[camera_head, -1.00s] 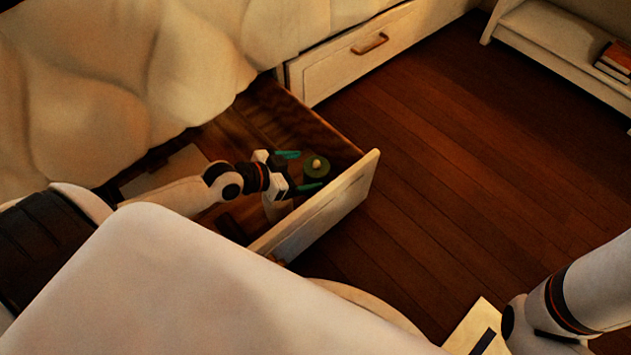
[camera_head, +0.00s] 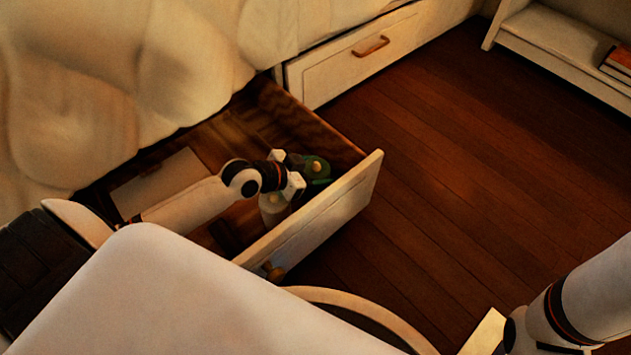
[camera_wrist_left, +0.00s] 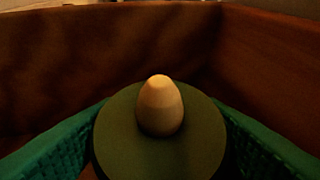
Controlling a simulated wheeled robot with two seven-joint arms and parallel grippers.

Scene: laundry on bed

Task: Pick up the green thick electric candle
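The green thick electric candle (camera_head: 316,167) stands upright in the front far corner of the open drawer. In the left wrist view the candle (camera_wrist_left: 115,135) is close up, a round olive-green top with a cream, egg-shaped flame tip. My left gripper (camera_head: 313,172) is down in the drawer at the candle. In the left wrist view its green fingers lie against both sides of the candle, closed around it; their tips are hidden by the candle's top. My right forearm is at the lower right of the head view, and its gripper is out of the picture.
The drawer front (camera_head: 325,215) and wooden side walls stand close around my left gripper. A pale cylinder (camera_head: 270,208) is beside my wrist, and a flat pale object (camera_head: 155,183) lies further left in the drawer. A bed cover (camera_head: 110,90) hangs above. The floor at right is clear.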

